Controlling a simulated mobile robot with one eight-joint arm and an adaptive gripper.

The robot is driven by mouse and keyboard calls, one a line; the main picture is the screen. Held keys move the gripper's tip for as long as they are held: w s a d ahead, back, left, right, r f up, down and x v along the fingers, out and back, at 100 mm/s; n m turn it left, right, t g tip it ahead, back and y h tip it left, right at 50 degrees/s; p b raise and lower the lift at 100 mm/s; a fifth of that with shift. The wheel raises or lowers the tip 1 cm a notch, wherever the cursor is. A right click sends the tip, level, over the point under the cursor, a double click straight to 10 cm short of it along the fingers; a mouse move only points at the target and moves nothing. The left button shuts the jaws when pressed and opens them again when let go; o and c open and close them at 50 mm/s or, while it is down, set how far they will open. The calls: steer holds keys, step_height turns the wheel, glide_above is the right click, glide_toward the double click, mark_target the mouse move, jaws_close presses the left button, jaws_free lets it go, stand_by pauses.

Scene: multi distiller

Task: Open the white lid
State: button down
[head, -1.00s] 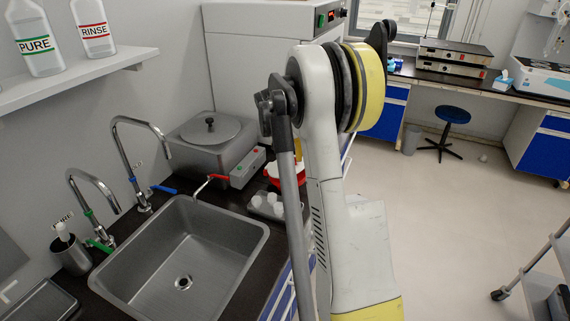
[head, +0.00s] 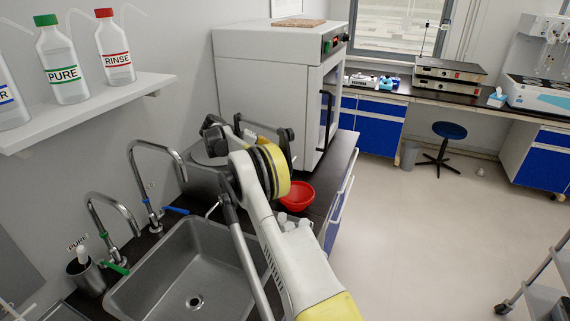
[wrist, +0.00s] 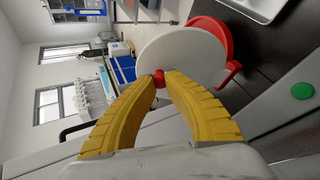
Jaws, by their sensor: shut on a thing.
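In the wrist view, my gripper (wrist: 160,77) has its yellow fingers shut on the red knob (wrist: 159,80) of the round white lid (wrist: 188,56). The lid hangs in front of the red bowl (wrist: 224,36) and hides much of it. In the head view, the red bowl (head: 299,196) stands on the dark counter with its red inside showing.
A steel sink (head: 185,270) with two taps lies left of my arm. A large white oven (head: 275,70) stands behind the bowl. A grey metal box (head: 207,170) sits by the wall, partly hidden by my arm. A white tray (wrist: 257,8) shows in the wrist view.

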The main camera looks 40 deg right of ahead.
steer(key=shift+w+a+g+h, duration=0.1)
steer(key=shift+w+g+h, duration=0.25)
steer(key=shift+w, duration=0.2)
steer(key=c, duration=1.2)
jaws_free()
steer(key=shift+f, duration=0.1)
steer(key=shift+c, duration=0.2)
step_height(320, 180, up, 10)
